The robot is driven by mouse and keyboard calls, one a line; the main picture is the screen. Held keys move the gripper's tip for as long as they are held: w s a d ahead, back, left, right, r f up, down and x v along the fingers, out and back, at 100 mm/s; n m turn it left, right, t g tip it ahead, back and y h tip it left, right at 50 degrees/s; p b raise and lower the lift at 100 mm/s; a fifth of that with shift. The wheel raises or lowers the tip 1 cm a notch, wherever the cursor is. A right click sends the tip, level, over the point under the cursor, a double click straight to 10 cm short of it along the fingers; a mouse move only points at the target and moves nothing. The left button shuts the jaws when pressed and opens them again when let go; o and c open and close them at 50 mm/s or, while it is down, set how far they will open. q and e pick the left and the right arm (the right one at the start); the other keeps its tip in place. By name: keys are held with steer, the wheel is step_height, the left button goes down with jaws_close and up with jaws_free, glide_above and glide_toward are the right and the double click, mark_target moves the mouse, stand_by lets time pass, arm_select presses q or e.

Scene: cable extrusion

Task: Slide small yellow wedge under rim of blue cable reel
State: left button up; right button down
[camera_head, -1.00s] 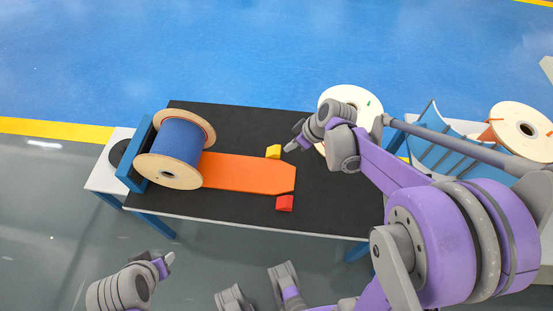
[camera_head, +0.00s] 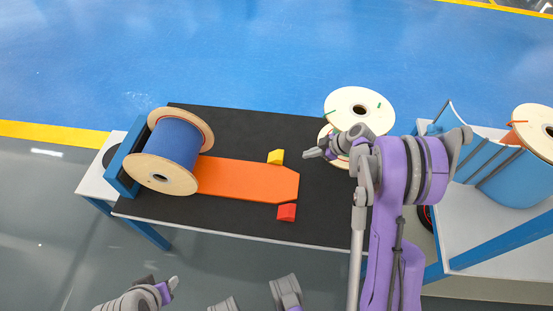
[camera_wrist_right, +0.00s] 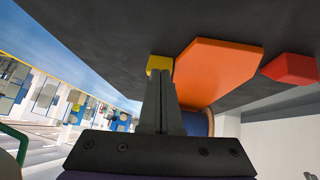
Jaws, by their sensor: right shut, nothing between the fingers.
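The small yellow wedge (camera_head: 276,157) sits on the black table top by the far edge of the orange ramp. The blue cable reel (camera_head: 172,145), with pale wooden flanges, lies on its side at the table's left end, at the other end of the ramp. My right gripper (camera_head: 308,154) is shut and empty, a little right of the yellow wedge. In the right wrist view its fingers (camera_wrist_right: 161,100) point at the yellow wedge (camera_wrist_right: 159,64) and partly cover it. My left gripper (camera_head: 170,287) is low at the left, clear of the table; its jaw opening is unclear.
The orange ramp (camera_head: 245,180) runs from the reel toward mid-table. A red wedge (camera_head: 286,212) sits by its near side. A pale empty-looking reel (camera_head: 359,105) stands behind my right gripper. A blue cradle with another reel (camera_head: 535,130) is at the right. Black table surface (camera_head: 235,122) is free behind the ramp.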

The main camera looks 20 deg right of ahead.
steer(key=shift+b+x, duration=1.85)
steer(key=shift+x, duration=2.35)
steer(key=shift+w+a+r, duration=0.1)
steer(key=shift+w+a, duration=1.05)
steer(key=shift+a, duration=0.65)
steer(key=shift+w+a, duration=1)
steer(key=shift+a, duration=0.7)
steer(key=shift+w+a, duration=1.05)
steer(key=shift+a, duration=0.65)
steer(key=shift+w+a, duration=0.2)
steer(key=shift+a, duration=0.15)
steer(key=shift+w+a+b, duration=0.15)
steer(key=shift+w+a, duration=0.85)
steer(key=shift+a, duration=0.6)
steer(key=shift+w+a+b, duration=0.2)
steer(key=shift+w+a, duration=0.75)
steer(key=shift+a, duration=0.6)
steer(key=shift+w+a+b, duration=0.15)
steer(key=shift+w+a, duration=0.85)
steer(key=shift+a, duration=0.6)
steer(key=shift+w+a, duration=0.5)
steer(key=shift+a, duration=0.35)
